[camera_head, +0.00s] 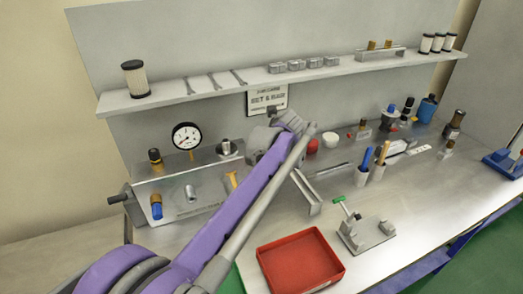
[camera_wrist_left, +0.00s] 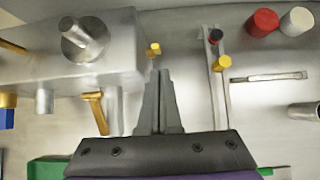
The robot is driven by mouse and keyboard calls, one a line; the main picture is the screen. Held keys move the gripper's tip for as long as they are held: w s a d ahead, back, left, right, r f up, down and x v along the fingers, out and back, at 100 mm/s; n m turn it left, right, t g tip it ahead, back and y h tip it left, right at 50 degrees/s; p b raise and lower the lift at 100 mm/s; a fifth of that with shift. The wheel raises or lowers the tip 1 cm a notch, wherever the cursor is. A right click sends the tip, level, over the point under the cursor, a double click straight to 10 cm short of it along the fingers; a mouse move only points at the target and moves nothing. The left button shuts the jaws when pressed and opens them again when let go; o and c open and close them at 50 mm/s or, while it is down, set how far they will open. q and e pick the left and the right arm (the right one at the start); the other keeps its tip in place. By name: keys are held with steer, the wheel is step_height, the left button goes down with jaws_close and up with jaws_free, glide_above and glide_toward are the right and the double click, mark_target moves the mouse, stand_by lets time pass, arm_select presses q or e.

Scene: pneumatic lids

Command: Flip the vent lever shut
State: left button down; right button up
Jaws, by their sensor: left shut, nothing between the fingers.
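A grey pneumatic box (camera_head: 170,192) with a gauge (camera_head: 186,136) on top stands at the left of the bench. A yellow lever (camera_head: 232,179), which looks like the vent lever, sticks out from its front right part. In the wrist view this lever (camera_wrist_left: 97,108) hangs down beside a grey cylinder, left of my fingers and apart from them. My left gripper (camera_wrist_left: 160,80) is shut and empty, just right of the box. In the head view my purple arm hides most of the gripper and the box's right end. My right gripper is not in view.
A blue-ended fitting (camera_head: 156,207) projects from the box front. A rail (camera_wrist_left: 217,75) with black and yellow knobs stands right of my fingers. A red tray (camera_head: 300,262) and a metal clamp (camera_head: 367,232) sit at the front. A shelf (camera_head: 290,80) runs above.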

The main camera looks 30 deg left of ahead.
arm_select(q)
step_height(320, 180, up, 10)
steer(key=s+d, duration=0.1)
steer(key=shift+s+f+p, duration=0.15)
steer(key=shift+s+p, duration=0.1)
steer(key=shift+p, duration=0.05)
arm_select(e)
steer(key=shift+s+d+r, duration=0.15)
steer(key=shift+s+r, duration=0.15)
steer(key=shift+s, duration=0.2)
arm_select(q)
steer(key=shift+w, duration=0.1)
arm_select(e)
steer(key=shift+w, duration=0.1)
